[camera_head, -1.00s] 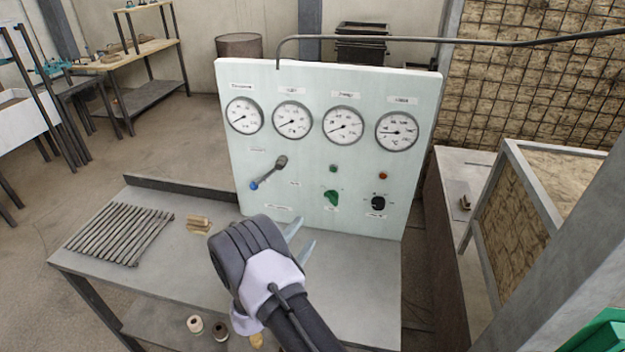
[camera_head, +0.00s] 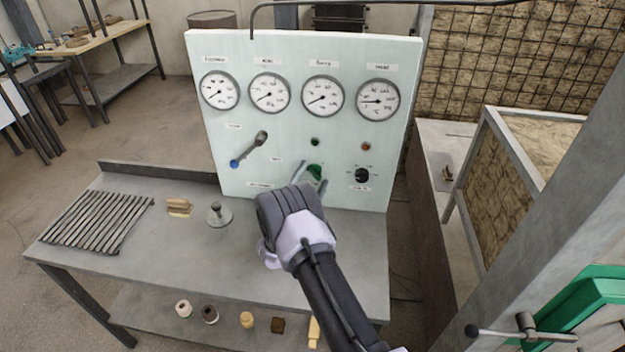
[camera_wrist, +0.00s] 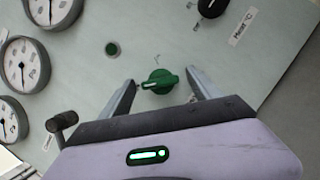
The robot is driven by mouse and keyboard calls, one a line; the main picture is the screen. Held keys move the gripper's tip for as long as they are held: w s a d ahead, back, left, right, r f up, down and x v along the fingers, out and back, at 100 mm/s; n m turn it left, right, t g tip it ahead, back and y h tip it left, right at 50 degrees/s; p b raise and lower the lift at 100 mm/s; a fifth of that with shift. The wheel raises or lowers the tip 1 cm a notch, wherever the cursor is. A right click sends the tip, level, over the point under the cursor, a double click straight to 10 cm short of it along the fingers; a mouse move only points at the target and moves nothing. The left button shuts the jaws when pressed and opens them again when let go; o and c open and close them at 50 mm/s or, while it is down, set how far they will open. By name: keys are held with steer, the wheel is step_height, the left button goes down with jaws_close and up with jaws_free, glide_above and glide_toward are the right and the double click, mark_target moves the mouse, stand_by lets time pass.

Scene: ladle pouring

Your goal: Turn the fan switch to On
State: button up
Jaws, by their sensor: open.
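The control panel (camera_head: 300,135) stands upright at the back of the workbench. A green rotary switch (camera_head: 315,172) sits low on it, right of centre; it also shows in the wrist view (camera_wrist: 160,82). A black rotary knob (camera_head: 362,175) sits to its right, partly visible at the top of the wrist view (camera_wrist: 211,7). The labels are too small to tell which is the fan switch. My gripper (camera_head: 311,175) is open, its fingers on either side of the green switch. In the wrist view the switch lies between the fingertips, with gaps on both sides.
A lever with a blue end (camera_head: 249,149) is on the panel to the left. Several round gauges (camera_head: 323,97) line the panel above. A small stand (camera_head: 218,214), wooden pieces (camera_head: 179,207) and metal rods (camera_head: 96,221) lie on the bench to the left.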

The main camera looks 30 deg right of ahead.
steer(key=shift+w+d, duration=0.1)
steer(key=shift+d, duration=0.05)
steer(key=shift+c, duration=0.4)
steer(key=c, duration=1.3)
